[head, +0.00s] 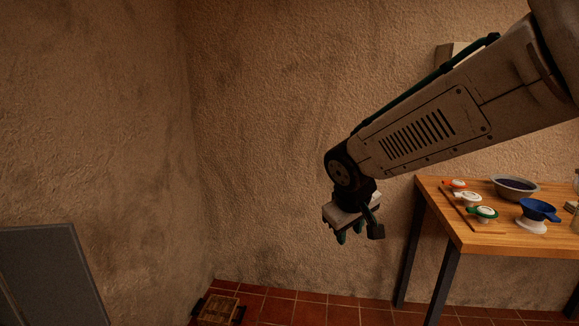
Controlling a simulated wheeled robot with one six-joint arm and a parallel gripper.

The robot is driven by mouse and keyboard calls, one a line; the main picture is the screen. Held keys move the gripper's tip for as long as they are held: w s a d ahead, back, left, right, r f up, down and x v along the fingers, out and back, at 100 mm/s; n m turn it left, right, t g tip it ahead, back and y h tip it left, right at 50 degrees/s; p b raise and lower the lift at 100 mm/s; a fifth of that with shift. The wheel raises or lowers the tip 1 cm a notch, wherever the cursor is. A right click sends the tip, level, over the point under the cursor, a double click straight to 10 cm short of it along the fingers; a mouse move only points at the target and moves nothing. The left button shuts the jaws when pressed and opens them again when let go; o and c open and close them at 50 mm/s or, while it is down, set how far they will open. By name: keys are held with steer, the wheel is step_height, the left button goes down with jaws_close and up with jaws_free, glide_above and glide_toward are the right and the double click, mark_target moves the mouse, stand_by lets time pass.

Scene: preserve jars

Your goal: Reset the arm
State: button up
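My arm (430,130) reaches in from the upper right and extends to the left and down in the head view. My gripper (350,237) hangs at its end, pointing down, in front of the bare wall and left of the wooden table. Its green fingertips are small and dark, and no object shows between them. I cannot tell how far apart the fingers are.
A wooden crate (219,310) sits on the red tiles. A grey panel (50,270) stands lower left.

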steer(key=s+d+r+m+g, duration=0.1)
steer(key=s+d, duration=0.3)
steer(key=s, duration=0.5)
steer(key=s+d+r+m+g+y, duration=0.1)
steer(key=s+d+m, duration=0.2)
steer(key=s, duration=0.7)
steer(key=s+d+r+m+g, duration=0.1)
steer(key=s+d+m, duration=0.1)
steer(key=s+d, duration=0.4)
steer(key=s, duration=0.4)
steer(key=shift+d+r, duration=0.25)
steer(key=shift+r, duration=0.15)
